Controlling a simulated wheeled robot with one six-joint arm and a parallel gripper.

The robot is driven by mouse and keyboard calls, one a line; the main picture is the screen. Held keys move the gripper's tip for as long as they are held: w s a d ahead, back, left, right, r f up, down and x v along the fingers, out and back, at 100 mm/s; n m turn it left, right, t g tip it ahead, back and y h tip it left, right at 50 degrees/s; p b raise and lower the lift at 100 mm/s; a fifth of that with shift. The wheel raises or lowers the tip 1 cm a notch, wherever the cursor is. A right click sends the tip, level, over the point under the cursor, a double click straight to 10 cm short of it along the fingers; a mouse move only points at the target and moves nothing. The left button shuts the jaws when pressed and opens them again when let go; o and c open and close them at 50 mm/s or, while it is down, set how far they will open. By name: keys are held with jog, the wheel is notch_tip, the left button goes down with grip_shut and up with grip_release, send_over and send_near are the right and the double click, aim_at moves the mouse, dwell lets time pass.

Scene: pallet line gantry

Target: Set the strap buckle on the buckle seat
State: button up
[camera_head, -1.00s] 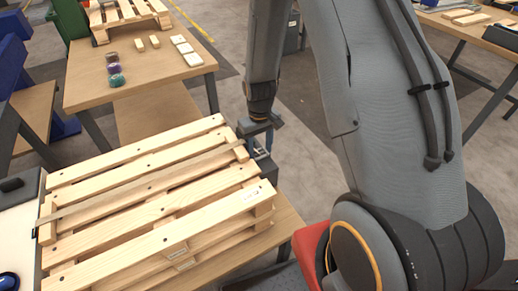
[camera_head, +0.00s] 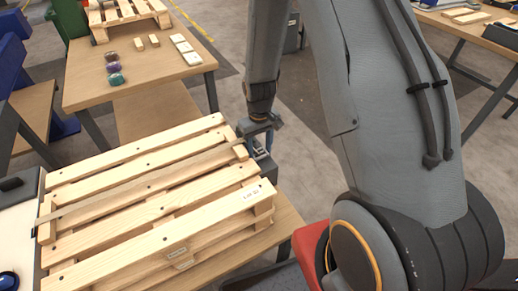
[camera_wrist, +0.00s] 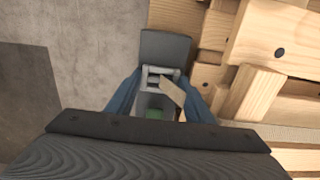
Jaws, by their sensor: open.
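My gripper (camera_wrist: 157,100) is open, its two blue fingers on either side of a small metal strap buckle (camera_wrist: 160,71) in the wrist view. The buckle is at a dark grey block (camera_wrist: 166,46), which looks like the buckle seat; the exact contact is hard to tell. A tan strap end (camera_wrist: 173,92) slants out from the buckle between the fingers. In the head view my gripper (camera_head: 262,136) points down at the right end of the wooden pallet (camera_head: 150,212), beside the dark block (camera_head: 266,166).
A tan strap (camera_head: 150,182) runs across the pallet's top. The pallet lies on a wooden table (camera_head: 285,222), close to the gripper. Another table (camera_head: 150,95) behind holds coloured rolls, small blocks and a pallet. Grey floor (camera_wrist: 30,70) is clear left of the gripper.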

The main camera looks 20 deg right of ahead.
aim_at(259, 153)
notch_tip(259, 153, up, 12)
jog(key=s+r+m, duration=0.1)
jog(key=s+r, duration=0.3)
jog(key=s, duration=0.5)
jog(key=s+r+m, duration=0.1)
jog(key=s+r, duration=0.4)
jog(key=s, duration=0.4)
jog(key=shift+d+r+m+b, duration=0.2)
jog(key=shift+d+m+b, duration=0.15)
jog(key=shift+d+m, duration=0.05)
jog(key=shift+a+r+n+p, duration=0.3)
jog(key=shift+a+p, duration=0.25)
jog(key=shift+a, duration=0.1)
jog(key=shift+c, duration=0.2)
